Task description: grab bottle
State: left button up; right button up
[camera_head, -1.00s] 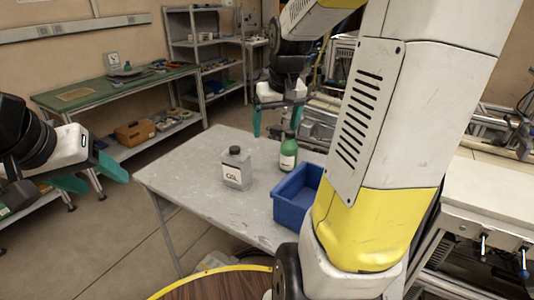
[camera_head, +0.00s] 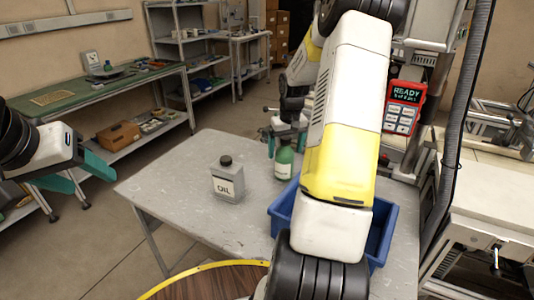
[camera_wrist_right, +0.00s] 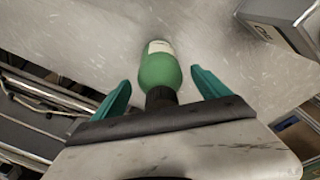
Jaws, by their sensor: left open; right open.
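A green bottle (camera_head: 284,160) with a dark cap and a white label stands on the grey table (camera_head: 180,185). A grey square bottle (camera_head: 228,182) marked OIL, with a dark cap, stands to its left. My right gripper (camera_head: 285,138) is open, over and behind the green bottle in the head view. In the right wrist view the green bottle (camera_wrist_right: 159,70) lies between and just beyond the open fingers of my right gripper (camera_wrist_right: 160,85), with no clear contact. My left gripper (camera_head: 90,172) is open and empty, left of the table.
A blue bin (camera_head: 390,228) stands on the table right of the green bottle, partly hidden by my right arm. The table's left part is clear. A round wooden top with a yellow rim (camera_head: 205,268) is in front. Shelves and a green-topped bench (camera_head: 110,80) stand behind.

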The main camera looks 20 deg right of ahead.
jog(key=f, duration=0.2)
jog(key=shift+w+f, duration=0.2)
jog(key=shift+f, duration=0.1)
jog(key=shift+r, duration=0.1)
jog(key=c, duration=1.9)
